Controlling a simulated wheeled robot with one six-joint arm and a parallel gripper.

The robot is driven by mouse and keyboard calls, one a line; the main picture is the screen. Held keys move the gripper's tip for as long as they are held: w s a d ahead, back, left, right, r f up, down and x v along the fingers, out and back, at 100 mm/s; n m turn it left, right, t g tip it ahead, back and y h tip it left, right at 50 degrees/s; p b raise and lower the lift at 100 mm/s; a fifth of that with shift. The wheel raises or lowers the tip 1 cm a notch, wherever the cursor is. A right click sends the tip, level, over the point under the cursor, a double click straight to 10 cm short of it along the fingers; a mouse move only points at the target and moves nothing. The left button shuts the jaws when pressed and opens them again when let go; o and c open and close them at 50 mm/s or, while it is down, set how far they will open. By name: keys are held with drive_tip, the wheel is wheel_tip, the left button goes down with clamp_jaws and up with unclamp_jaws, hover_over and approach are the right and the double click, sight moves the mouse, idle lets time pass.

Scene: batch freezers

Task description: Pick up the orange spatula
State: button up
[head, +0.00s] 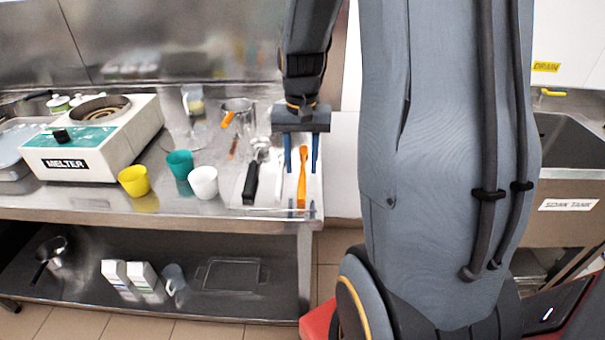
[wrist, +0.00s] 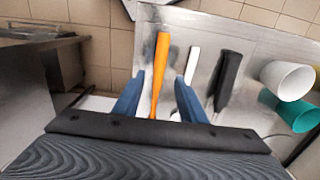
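The orange spatula (head: 302,186) lies at the right end of the steel table, its length pointing towards the table's front edge. My gripper (head: 301,170) is open over the far part of it, with one blue finger to each side. In the wrist view the spatula (wrist: 162,62) runs between the two spread fingers of my gripper (wrist: 159,76), and neither finger visibly touches it. I cannot tell exactly how high the fingertips are above the table. The spatula's far end is partly hidden by my gripper in the head view.
A black-handled tool (head: 251,182) and a white-handled one (wrist: 193,64) lie just left of the spatula in the head view. White (head: 203,182), teal (head: 180,163) and yellow (head: 133,181) cups stand farther left. A metal pitcher (head: 238,115) stands behind. The table's right edge is close.

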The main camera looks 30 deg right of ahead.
sight(302, 181)
drive_tip(key=shift+d+f+p, duration=0.1)
drive_tip(key=shift+f+p, duration=0.5)
drive_tip(key=shift+f, duration=1.75)
clamp_jaws()
